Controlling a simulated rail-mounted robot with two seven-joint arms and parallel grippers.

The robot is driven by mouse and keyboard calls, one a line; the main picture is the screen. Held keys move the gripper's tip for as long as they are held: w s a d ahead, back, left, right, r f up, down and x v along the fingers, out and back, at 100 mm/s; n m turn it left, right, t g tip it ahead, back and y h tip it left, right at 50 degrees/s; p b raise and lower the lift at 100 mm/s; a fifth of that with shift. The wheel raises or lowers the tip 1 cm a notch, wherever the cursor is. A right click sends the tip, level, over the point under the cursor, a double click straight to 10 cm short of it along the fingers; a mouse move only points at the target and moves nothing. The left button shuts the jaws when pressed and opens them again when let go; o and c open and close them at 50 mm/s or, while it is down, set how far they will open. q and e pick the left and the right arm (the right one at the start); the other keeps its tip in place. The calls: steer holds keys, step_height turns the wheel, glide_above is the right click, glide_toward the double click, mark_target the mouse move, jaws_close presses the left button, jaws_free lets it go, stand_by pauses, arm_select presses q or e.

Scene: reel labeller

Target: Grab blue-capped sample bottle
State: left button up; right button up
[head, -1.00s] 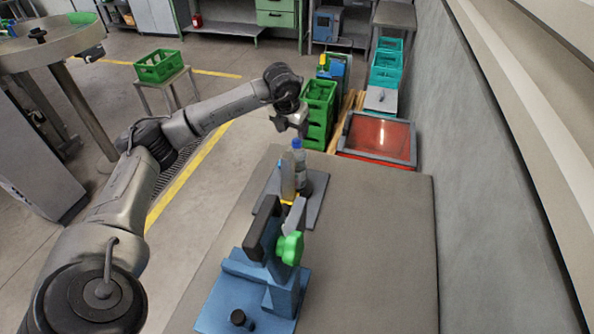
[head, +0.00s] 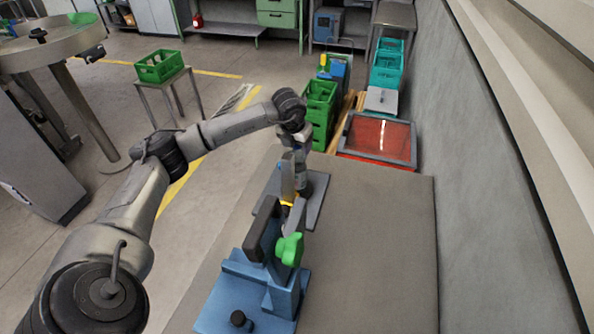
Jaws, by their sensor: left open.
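The sample bottle (head: 301,182) stands upright on a grey plate (head: 315,204) on the table, behind the blue labeller (head: 262,283). Its blue cap, seen a second ago, is now hidden by my left gripper (head: 300,157). The left gripper is open and right at the top of the bottle, pointing down. I cannot tell whether its fingers touch the bottle. My right gripper is not in view.
The labeller has a green knob (head: 290,249) and an upright grey part (head: 287,178) close beside the bottle. A red-topped bin (head: 377,138) and green crates (head: 319,108) stand beyond the table. The table's right side (head: 375,245) is clear.

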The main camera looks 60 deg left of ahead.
arm_select(q)
jaws_close()
stand_by(0.5)
steer(key=shift+r, duration=0.1)
